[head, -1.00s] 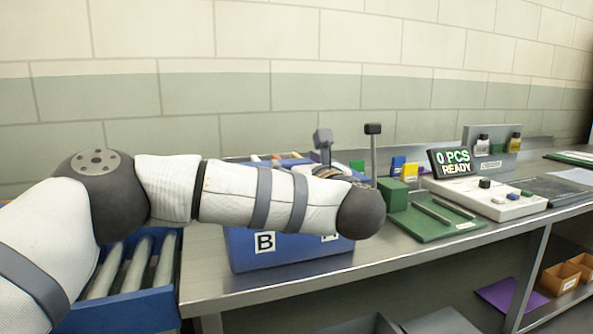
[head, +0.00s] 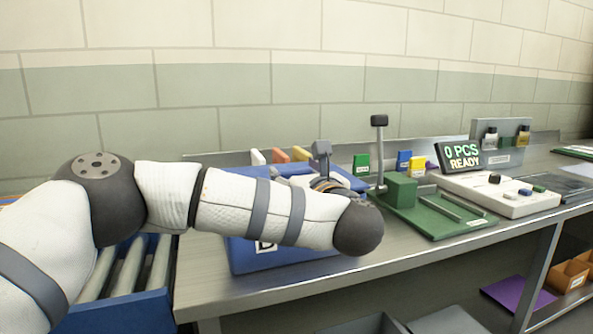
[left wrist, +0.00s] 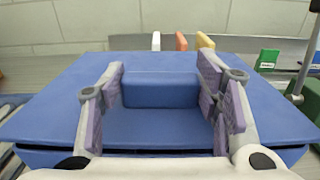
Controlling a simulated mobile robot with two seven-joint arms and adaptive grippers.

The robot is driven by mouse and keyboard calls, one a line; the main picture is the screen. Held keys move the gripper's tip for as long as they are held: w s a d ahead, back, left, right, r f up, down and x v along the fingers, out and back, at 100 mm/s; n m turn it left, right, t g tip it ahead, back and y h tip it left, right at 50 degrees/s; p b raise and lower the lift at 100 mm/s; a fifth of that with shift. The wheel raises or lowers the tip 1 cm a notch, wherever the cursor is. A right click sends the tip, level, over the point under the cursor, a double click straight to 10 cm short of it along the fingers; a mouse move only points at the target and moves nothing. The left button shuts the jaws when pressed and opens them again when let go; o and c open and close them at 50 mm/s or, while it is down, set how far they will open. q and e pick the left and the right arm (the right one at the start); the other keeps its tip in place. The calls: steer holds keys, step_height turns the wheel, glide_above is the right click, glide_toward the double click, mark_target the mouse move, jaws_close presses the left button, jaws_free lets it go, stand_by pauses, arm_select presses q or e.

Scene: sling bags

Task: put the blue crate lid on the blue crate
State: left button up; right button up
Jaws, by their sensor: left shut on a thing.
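The blue crate lid (left wrist: 165,132) fills the middle of the left wrist view, with a raised blue handle block (left wrist: 160,90) at its centre. My left gripper (left wrist: 168,100) is shut on that block, one purple pad at each end. The lid lies over the blue crate (left wrist: 285,154), with a dark gap under its near edge; I cannot tell if it is fully seated. In the head view, the blue crate (head: 240,256) stands on the bench, and my left arm covers much of it and the lid (head: 345,178). My left gripper (head: 320,182) is mostly hidden there. My right gripper is out of view.
A green fixture with a post (head: 400,192) stands close right of the crate. White, orange and yellow tags (head: 277,156) stand behind it. A white control box (head: 500,194) and a display (head: 461,157) are farther right. A blue roller conveyor (head: 130,300) is at left.

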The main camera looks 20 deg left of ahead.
arm_select(q)
steer(key=shift+f, duration=0.5)
steer(key=o, duration=1.3)
steer(key=shift+o, duration=0.2)
